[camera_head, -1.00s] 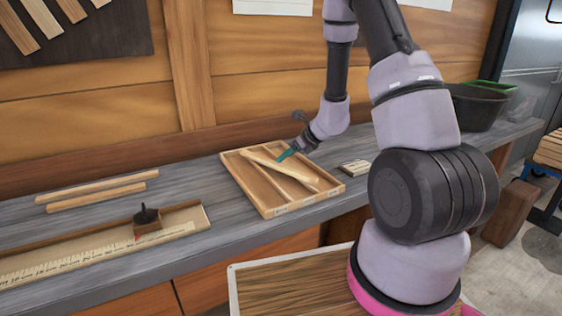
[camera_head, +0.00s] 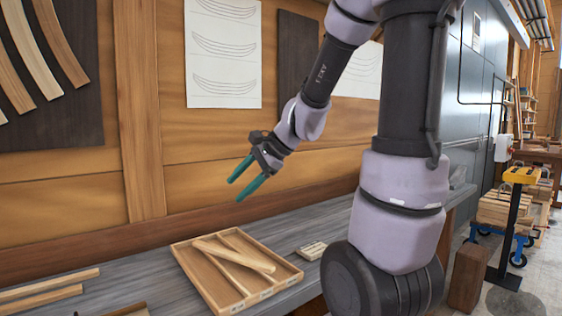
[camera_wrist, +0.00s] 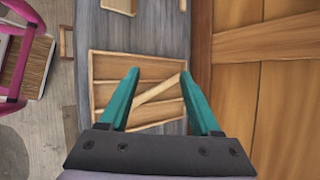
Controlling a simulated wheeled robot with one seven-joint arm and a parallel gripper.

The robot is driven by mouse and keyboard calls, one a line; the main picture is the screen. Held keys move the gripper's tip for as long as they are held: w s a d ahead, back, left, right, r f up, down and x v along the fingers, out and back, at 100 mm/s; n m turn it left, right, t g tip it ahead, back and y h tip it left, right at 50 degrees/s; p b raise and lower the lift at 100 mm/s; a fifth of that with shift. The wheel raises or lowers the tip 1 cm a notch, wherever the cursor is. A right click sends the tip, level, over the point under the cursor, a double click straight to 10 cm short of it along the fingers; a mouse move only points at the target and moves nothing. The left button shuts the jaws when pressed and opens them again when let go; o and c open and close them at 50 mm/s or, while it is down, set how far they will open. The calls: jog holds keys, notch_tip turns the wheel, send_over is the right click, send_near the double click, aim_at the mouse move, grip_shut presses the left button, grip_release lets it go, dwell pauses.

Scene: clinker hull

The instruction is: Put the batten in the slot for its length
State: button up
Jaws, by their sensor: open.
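The batten (camera_head: 233,256) is a pale wooden strip lying in the shallow wooden tray (camera_head: 198,285) on the bench. It lies aslant over the tray's thin dividers, not along one slot. My gripper (camera_head: 236,190) has teal fingers, spread apart and empty, and is well above the tray, apart from the batten. In the wrist view the open fingers (camera_wrist: 160,72) frame the batten (camera_wrist: 158,89), which slopes across the tray (camera_wrist: 92,80). Small labels show on the tray's front edge, too small to read.
Two loose pale strips (camera_head: 45,291) lie on the grey bench at the left. A small block stack (camera_head: 312,250) sits right of the tray. The wooden wall with pinned boat drawings (camera_head: 224,55) stands behind. The air around my gripper is clear.

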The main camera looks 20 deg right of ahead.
jog(key=s+d+r+n+t+h, duration=0.1)
jog(key=s+d+r+n+h, duration=0.1)
jog(key=s+d+r+n, duration=0.1)
jog(key=s+d+r+n+t+h, duration=0.1)
jog(key=s+d+r+n+h, duration=0.2)
jog(key=s+r+n, duration=0.2)
jog(key=s+n, duration=0.2)
jog(key=s, duration=0.2)
jog(key=shift+s, duration=0.4)
jog(key=shift+o, duration=0.3)
jog(key=shift+r, duration=0.1)
dwell(0.4)
